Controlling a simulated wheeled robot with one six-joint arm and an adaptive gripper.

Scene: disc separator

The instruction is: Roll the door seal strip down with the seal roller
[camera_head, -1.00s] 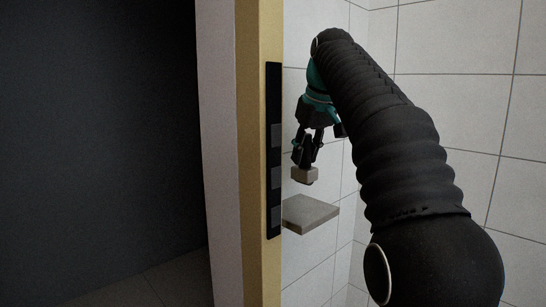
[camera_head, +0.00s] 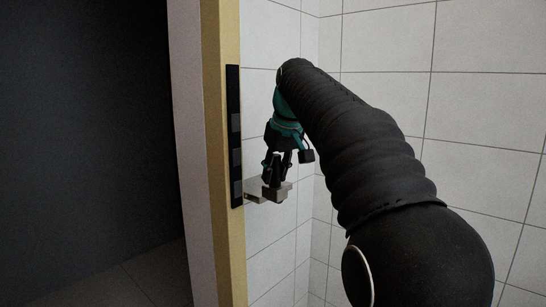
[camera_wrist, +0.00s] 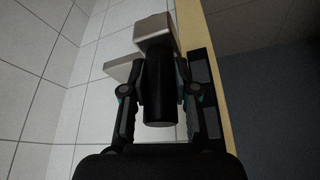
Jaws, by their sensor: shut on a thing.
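The door seal strip (camera_head: 235,145) is a black upright band with several grey squares on the yellow door-frame edge. It also shows in the wrist view (camera_wrist: 203,98), right of my gripper. My gripper (camera_head: 276,175) points down, to the right of the strip's lower part. It is shut on the seal roller, whose dark handle (camera_wrist: 158,92) stands between the fingers in the wrist view. The roller's pale block-like head (camera_wrist: 154,31) shows beyond the fingertips. In the head view the head (camera_head: 279,191) overlaps a small shelf; whether they touch I cannot tell.
The small pale shelf (camera_head: 253,196) juts out beside the frame near the strip's lower end, partly hidden by the roller. The yellow frame edge (camera_head: 222,120) stands close on the left. White tiled walls (camera_head: 390,60) enclose the right side.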

